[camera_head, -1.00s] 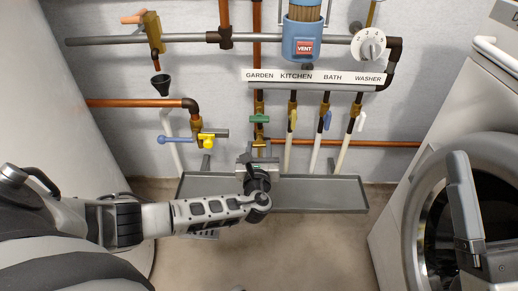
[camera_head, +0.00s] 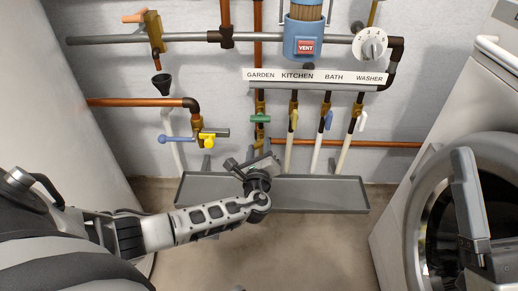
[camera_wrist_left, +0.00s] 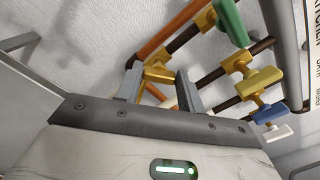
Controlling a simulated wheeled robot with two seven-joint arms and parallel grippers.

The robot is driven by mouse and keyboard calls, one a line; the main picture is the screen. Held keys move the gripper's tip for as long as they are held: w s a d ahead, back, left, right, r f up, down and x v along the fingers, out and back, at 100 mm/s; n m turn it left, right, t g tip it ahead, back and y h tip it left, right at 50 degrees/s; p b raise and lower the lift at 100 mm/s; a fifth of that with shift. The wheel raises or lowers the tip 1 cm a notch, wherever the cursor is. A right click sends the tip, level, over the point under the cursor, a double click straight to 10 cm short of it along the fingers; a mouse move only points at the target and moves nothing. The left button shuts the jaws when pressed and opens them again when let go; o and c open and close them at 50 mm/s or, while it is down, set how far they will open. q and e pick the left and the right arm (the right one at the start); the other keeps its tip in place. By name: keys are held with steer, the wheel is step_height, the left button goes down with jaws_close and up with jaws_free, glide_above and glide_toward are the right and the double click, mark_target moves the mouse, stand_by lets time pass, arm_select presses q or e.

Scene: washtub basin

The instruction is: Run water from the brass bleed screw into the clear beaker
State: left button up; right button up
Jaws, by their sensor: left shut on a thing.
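My left gripper (camera_head: 262,153) is at the garden pipe, below the green lever and above the grey trough. In the left wrist view the left gripper's fingers (camera_wrist_left: 160,85) stand on either side of a brass fitting, which looks like the bleed screw (camera_wrist_left: 159,74). The gripper is shut on it and tilted. In the head view the gripper hides the screw. I cannot make out the clear beaker or any running water in either view.
A grey trough (camera_head: 325,204) runs under the labelled pipes. A washer (camera_head: 415,190) stands at the right.

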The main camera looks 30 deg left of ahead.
stand_by(0.3)
arm_select(q)
steer(key=o, duration=1)
arm_select(e)
steer(key=shift+f, duration=0.1)
